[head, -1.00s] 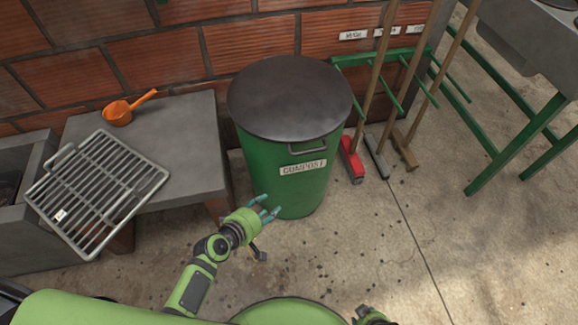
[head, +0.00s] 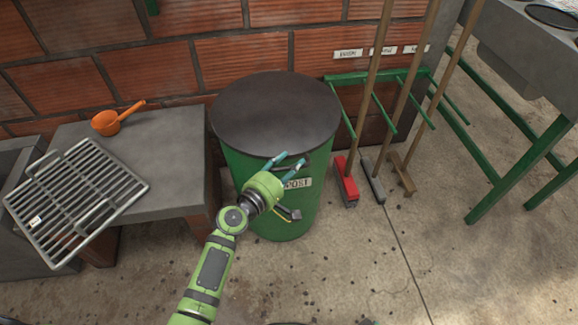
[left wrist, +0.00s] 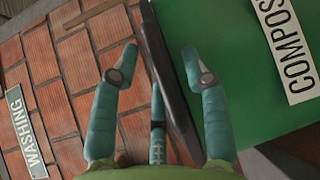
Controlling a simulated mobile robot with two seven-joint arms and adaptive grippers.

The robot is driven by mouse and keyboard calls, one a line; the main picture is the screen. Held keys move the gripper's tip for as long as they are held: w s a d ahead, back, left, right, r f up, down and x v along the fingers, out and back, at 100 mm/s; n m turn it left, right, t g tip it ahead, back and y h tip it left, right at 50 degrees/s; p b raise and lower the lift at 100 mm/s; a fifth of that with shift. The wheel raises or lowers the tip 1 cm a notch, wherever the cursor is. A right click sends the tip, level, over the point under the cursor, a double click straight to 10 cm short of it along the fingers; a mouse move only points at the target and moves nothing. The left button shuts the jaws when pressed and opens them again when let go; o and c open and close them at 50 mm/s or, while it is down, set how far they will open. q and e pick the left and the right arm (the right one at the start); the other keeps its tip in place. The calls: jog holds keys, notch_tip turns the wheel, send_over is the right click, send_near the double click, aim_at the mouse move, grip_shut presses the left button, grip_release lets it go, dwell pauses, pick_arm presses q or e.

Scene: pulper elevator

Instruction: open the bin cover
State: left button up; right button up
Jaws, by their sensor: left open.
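The green compost bin (head: 310,215) stands against the brick wall with its round dark cover (head: 275,108) lying flat and closed on top. My left gripper (head: 289,160) is open at the bin's front, just below the cover's front edge, and hides part of the label and most of the handle. In the left wrist view, the dark cover edge (left wrist: 165,75) runs between my spread fingers, with the green bin side to the right. I cannot tell whether the fingers touch it. My right gripper is not in view.
A concrete bench (head: 150,150) with an orange ladle (head: 108,122) and a metal grate (head: 75,200) stands left of the bin. Brooms (head: 405,95) lean on a green rack (head: 345,80) to the right.

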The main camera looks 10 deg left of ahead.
pick_arm(q)
grip_shut()
